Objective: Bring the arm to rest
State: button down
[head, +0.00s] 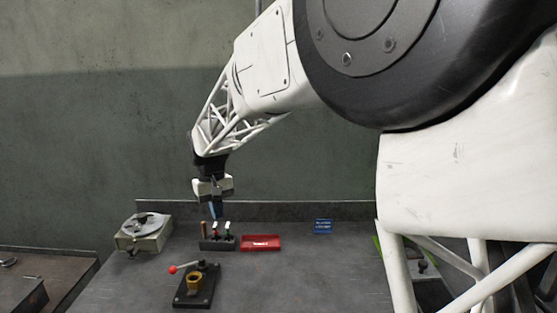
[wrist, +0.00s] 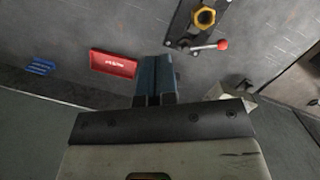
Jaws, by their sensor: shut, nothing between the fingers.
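My arm reaches from the right across the head view, with my gripper (head: 213,212) pointing down above the back of the grey table (head: 120,285). The gripper is shut, with its two blue fingers together and nothing between them. In the wrist view the closed fingers (wrist: 153,65) stick out over the table top. In the head view the fingertips are just above or in front of a dark rack (head: 217,245) holding several upright tools; I cannot tell the exact gap. In the wrist view my gripper hides most of the rack.
A red tray (head: 261,243) lies right of the rack, with a blue item (head: 323,226) farther right. A press fixture (head: 196,285) with a brass nut-like piece and red-knobbed lever stands in front. A beige machine (head: 143,232) stands at left. The table's front middle is bare.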

jog(key=s+d+r+m+t+y, duration=0.1)
jog(key=s+d+r+m, duration=0.15)
jog(key=s+d, duration=0.7)
jog(key=s+d+r+m+t, duration=0.1)
jog(key=s+d+r, duration=0.35)
jog(key=d, duration=0.85)
jog(key=s+d+f+m, duration=0.1)
jog(key=s+d+f, duration=0.1)
jog(key=s+d, duration=0.2)
jog(key=s+d+f+t, duration=0.1)
jog(key=s+d, duration=0.3)
jog(key=s, duration=0.6)
jog(key=s+d+f+m+t, duration=0.1)
jog(key=s+d+f, duration=0.3)
jog(key=s, duration=0.4)
jog(key=shift+d+m, duration=0.35)
